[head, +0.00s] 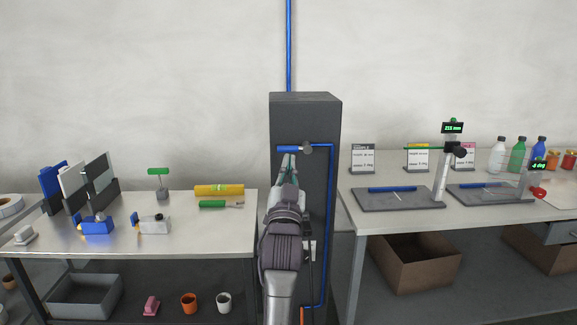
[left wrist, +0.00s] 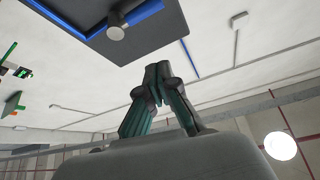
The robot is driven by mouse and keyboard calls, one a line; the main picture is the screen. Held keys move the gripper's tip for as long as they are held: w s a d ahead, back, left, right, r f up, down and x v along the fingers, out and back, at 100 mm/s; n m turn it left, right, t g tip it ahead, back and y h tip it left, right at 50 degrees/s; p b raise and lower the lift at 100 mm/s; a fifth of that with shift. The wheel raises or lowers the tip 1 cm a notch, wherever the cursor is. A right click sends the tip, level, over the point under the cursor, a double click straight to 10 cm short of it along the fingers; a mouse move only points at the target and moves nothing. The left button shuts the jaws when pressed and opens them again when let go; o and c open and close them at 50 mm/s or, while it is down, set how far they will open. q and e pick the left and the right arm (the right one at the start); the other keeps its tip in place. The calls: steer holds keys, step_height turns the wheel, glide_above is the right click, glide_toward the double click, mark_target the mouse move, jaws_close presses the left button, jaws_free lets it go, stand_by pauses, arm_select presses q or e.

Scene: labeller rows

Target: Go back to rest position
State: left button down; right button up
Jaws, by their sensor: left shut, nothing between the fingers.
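My left arm rises from the bottom middle of the head view. My left gripper (head: 288,161) points up in front of the dark grey column (head: 306,105). It is shut with nothing between its fingers. It shows just below a blue pipe (head: 290,149) with a grey knob (head: 307,149); I cannot tell how far apart they are in depth. In the left wrist view the dark teal fingers (left wrist: 157,82) are closed together, and the knob (left wrist: 116,31) is apart from them at the upper left. My right gripper is in neither view.
A left bench (head: 150,240) holds folders, blue and white devices, a green-topped stand and a yellow roll (head: 219,190). A right table (head: 400,225) carries dark plates, a measuring stand (head: 441,180), cards and several bottles. Bins and cups sit underneath.

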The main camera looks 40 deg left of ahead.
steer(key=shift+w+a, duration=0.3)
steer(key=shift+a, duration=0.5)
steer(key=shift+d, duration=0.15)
